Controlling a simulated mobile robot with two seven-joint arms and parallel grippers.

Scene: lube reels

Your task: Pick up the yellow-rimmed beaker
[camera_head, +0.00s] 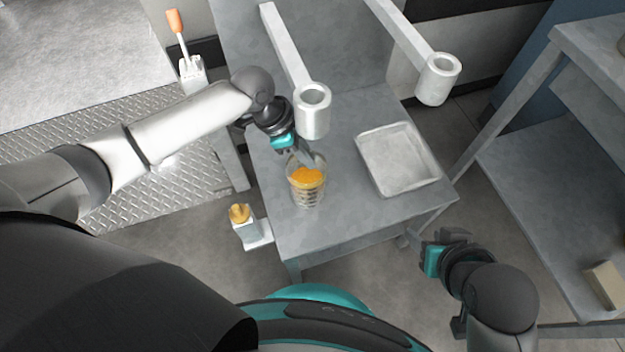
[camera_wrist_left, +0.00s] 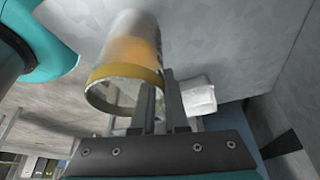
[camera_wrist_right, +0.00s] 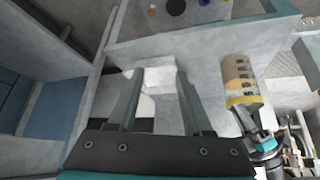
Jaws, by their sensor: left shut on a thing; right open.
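The yellow-rimmed beaker (camera_head: 308,192) is clear, with dark markings and orange-yellow contents, and is at the left part of the grey table. My left gripper (camera_head: 304,157) is shut on its wall near the rim. In the left wrist view the fingers (camera_wrist_left: 160,103) are at the yellow rim of the beaker (camera_wrist_left: 124,75). I cannot tell whether its base touches the table. The beaker also shows in the right wrist view (camera_wrist_right: 240,82). My right gripper (camera_head: 440,246) is open and empty, off the table's front right corner; its fingers are apart in the right wrist view (camera_wrist_right: 158,95).
A shallow metal tray (camera_head: 399,160) lies on the table (camera_head: 345,220), right of the beaker. Two white arms with ring ends (camera_head: 311,112) (camera_head: 438,80) overhang the back. An orange-topped dispenser (camera_head: 242,222) is at the table's left side. A shelf unit (camera_head: 540,170) stands at right.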

